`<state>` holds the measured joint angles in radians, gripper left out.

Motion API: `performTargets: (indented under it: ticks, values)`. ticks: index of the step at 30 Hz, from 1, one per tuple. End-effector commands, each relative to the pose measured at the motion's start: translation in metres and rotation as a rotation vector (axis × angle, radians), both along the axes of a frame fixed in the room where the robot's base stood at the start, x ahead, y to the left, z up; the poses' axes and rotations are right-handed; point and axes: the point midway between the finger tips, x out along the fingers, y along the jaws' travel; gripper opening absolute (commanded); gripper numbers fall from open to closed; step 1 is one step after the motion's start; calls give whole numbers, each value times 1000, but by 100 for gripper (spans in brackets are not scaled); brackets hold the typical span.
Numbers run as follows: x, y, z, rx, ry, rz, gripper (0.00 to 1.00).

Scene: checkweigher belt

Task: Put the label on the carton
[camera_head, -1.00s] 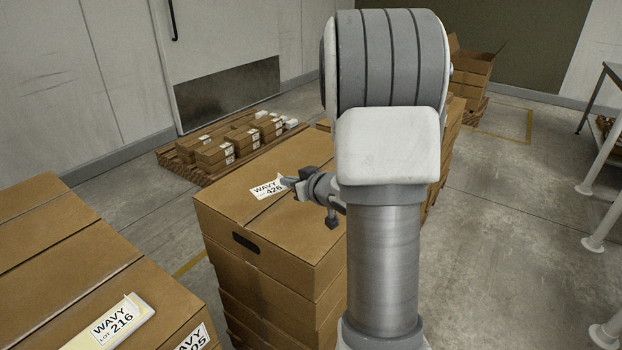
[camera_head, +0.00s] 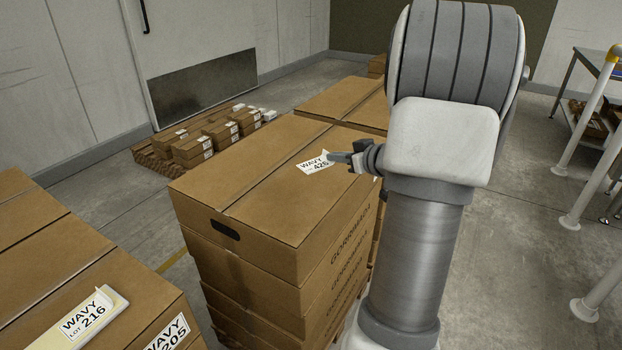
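A white label (camera_head: 314,164) printed WAVY 426 shows over the top of a brown carton (camera_head: 240,187), right of its centre seam. The carton is the top one of a stack and has a dark hand slot in its near side. My gripper (camera_head: 340,158) is at the label's right edge and appears shut on it. My arm hides part of the gripper and the carton's right back area.
Left foreground cartons (camera_head: 50,255) carry a pad (camera_head: 97,315) with label WAVY LOT 216 and a label WAVY 205 (camera_head: 170,334). Another stack (camera_head: 345,98) stands behind the carton. A low pallet (camera_head: 150,158) holds small boxes. White posts (camera_head: 590,150) stand at right beside open floor.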

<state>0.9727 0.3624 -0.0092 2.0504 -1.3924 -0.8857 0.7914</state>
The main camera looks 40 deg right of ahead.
Motion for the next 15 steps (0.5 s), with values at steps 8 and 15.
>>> performTargets:
  ticks: [8, 15]
  values:
    - [49, 19, -34, 1, -1, 2, 0]
    - [57, 22, -46, 0, 1, -1, 0]
